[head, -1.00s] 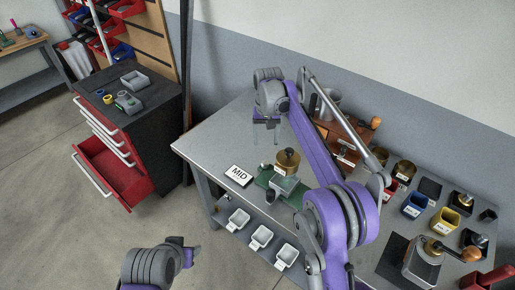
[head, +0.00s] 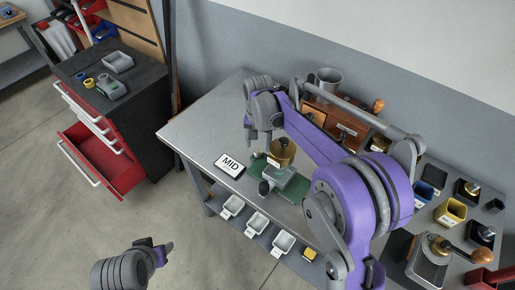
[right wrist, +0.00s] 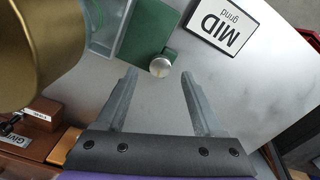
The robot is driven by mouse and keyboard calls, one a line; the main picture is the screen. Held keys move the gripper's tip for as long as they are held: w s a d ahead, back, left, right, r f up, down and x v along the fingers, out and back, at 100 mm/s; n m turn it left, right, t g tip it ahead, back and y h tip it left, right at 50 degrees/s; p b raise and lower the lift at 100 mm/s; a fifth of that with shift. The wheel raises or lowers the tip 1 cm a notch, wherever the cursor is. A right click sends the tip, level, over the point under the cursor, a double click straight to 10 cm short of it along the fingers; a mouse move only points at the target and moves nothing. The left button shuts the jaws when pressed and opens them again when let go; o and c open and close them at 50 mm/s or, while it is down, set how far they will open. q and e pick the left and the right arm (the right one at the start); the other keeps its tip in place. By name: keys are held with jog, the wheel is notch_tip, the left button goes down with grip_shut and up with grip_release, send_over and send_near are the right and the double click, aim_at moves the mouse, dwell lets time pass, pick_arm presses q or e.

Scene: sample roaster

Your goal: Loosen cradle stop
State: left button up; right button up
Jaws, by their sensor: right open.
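The green base (head: 295,189) stands on the bench with a brass drum (head: 281,152) and a grey box-shaped cradle (head: 278,176). A small round silver knob, which looks like the cradle stop, sits at the green base's edge in the right wrist view (right wrist: 160,66). My right gripper (head: 260,137) is open and empty above the bench beside the drum. In the right wrist view its fingertips (right wrist: 159,74) lie on either side of the knob in the picture; contact is not visible. My left gripper (head: 160,246) is low at the left, away from the bench; its jaws are unclear.
A MID card (head: 230,165) lies left of the green base. A wooden stand (head: 338,124) is behind it. Several white trays (head: 257,222) sit along the front. The bench's left part is clear. A red drawer (head: 100,160) stands open at left.

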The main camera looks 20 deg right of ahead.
aim_at(258, 151)
jog(key=shift+f, duration=1.6)
grip_shut()
